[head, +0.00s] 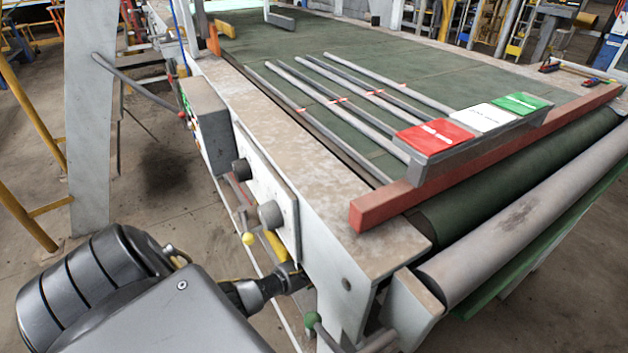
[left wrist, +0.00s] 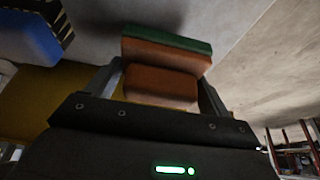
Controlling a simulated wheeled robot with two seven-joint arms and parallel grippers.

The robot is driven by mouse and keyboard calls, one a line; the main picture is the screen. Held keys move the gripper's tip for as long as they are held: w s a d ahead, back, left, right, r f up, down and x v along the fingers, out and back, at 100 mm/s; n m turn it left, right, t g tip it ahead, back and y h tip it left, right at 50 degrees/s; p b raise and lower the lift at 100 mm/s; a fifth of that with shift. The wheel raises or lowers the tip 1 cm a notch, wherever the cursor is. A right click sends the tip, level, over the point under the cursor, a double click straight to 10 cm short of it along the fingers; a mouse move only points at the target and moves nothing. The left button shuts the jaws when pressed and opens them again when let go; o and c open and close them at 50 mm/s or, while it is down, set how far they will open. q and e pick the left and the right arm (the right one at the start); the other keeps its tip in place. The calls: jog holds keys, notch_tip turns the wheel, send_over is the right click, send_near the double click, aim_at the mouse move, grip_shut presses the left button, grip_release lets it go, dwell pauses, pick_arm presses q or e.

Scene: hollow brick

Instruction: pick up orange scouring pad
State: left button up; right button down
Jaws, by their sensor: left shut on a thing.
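The orange scouring pad (left wrist: 160,84) is between the two fingers of my left gripper (left wrist: 160,76) in the left wrist view. The gripper is shut on it. An orange block with a dark green layer on its far side (left wrist: 166,50) shows just beyond the gripped part. I cannot tell whether it is the same pad or a second one. In the head view my left arm comes in at the lower left and its end is hidden by the conveyor's side frame, so the pad does not show there. My right gripper is in neither view.
A blue object (left wrist: 28,40) with a black-and-yellow edge and a yellow surface (left wrist: 42,95) lie left of my gripper. In the head view a green-belted conveyor (head: 300,50) carries grey bars, a red beam (head: 480,160) and red, white and green labels. A control box (head: 207,125) juts from its side.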

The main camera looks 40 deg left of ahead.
pick_arm(q)
notch_tip(320, 180, up, 7)
jog(key=shift+f+p, duration=0.2)
jog(key=shift+p, duration=0.3)
jog(key=shift+r, duration=0.55)
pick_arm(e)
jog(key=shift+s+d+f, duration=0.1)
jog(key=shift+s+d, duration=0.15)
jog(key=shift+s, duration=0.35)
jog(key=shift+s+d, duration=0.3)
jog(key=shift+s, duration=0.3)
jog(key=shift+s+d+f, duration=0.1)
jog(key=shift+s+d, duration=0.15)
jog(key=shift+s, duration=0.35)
